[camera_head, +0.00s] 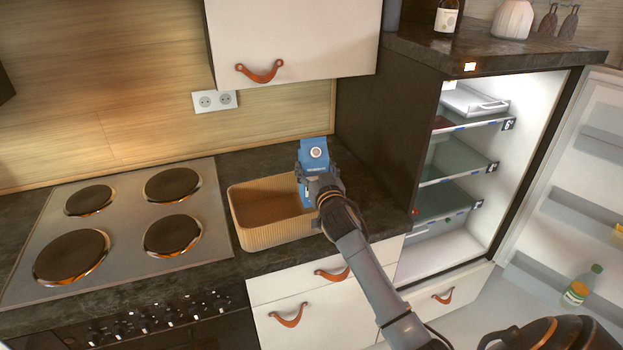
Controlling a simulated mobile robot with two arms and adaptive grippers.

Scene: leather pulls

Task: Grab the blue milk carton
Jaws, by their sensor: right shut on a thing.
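The blue milk carton (313,151) stands upright at the right side of the tan ribbed container (240,229) on the dark counter. A round pale cap shows on its upper front. My right gripper (318,188) is shut on the carton, and its fingers and wrist hide the lower part. I cannot tell whether the carton's bottom touches the container or the counter. My left gripper is not in view.
A stove with several round hotplates (172,235) is at left. The fridge (448,250) stands open at right, with glass shelves and a bottle (581,287) in its door. A white cabinet (290,30) hangs above the counter.

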